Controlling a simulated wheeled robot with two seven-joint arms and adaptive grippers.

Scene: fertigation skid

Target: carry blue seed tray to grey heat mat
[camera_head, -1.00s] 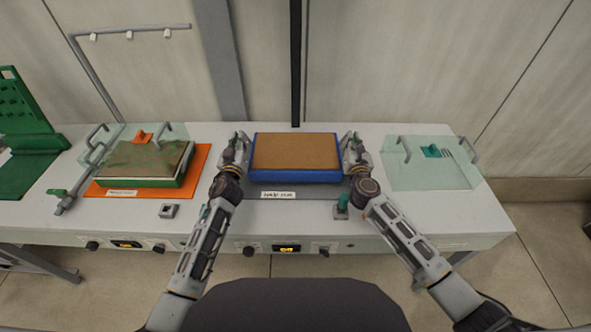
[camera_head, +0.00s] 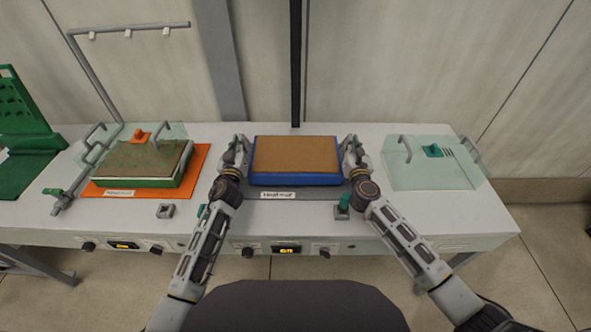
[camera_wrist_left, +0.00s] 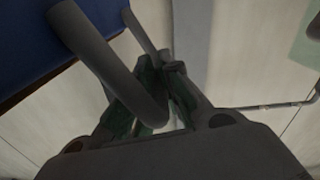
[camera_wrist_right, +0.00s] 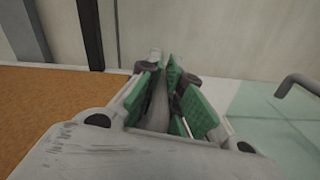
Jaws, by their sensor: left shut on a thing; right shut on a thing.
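The blue seed tray (camera_head: 296,180) has a brown fill on top and sits level between my two grippers. My left gripper (camera_head: 240,148) is shut on the tray's left handle, a grey bar (camera_wrist_left: 105,60) in the left wrist view. My right gripper (camera_head: 352,148) is shut on the right handle; its green pads close around a grey bar (camera_wrist_right: 158,105) in the right wrist view. The grey heat mat (camera_head: 330,193) lies beneath the tray, with only its front strip and label showing. I cannot tell whether the tray touches the mat.
At left, a green tray (camera_head: 183,178) with a mottled top lies on an orange mat (camera_head: 200,160). A clear cover (camera_head: 430,172) with grey handles lies at right. A teal-topped knob (camera_head: 343,202) stands near my right arm. A grey pipe frame (camera_head: 95,75) rises at back left.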

